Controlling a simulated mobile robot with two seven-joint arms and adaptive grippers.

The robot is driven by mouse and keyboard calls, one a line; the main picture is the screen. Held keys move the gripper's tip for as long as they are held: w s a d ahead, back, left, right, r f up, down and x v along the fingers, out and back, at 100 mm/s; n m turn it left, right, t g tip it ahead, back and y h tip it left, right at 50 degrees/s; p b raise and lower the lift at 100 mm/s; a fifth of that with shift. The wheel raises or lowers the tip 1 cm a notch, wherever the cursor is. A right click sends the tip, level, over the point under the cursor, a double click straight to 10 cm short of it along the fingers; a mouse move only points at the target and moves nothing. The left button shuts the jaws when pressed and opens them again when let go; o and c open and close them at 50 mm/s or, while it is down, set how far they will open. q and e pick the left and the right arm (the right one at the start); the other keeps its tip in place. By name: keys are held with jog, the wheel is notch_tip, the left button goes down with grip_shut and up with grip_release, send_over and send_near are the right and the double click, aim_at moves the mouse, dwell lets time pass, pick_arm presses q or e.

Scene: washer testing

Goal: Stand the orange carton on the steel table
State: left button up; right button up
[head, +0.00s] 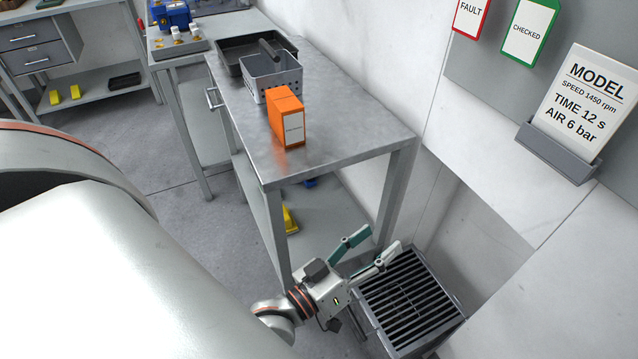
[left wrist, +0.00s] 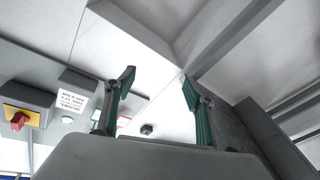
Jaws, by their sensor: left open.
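The orange carton (head: 287,117) stands upright on the steel table (head: 345,130), with a white label on its near face. It stands just in front of a grey perforated bin. My left gripper (head: 372,248) is open and empty, low beyond the table's near end and above a slatted grate box. In the left wrist view my left gripper (left wrist: 160,95) shows two spread green-padded fingers with nothing between them. The carton does not show in the left wrist view. My right gripper is not in view.
The perforated bin (head: 270,76) and a dark tray (head: 237,50) stand at the table's far end. The table's near end is clear. The slatted grate box (head: 410,302) stands on the floor beside the table. A sign holder (head: 556,152) is on the right wall.

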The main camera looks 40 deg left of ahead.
pick_arm(q)
jog(key=s+a+f+m+g+y, duration=0.1)
jog(key=s+a+f+m+g, duration=0.1)
jog(key=s+f, duration=0.4)
jog(key=s+a+f+m+g+y, duration=0.1)
jog(key=s+f+m+g, duration=0.4)
jog(key=f, duration=0.9)
jog(key=shift+s+a+g, duration=0.5)
jog(key=shift+s+a, duration=0.15)
jog(key=shift+a, duration=0.25)
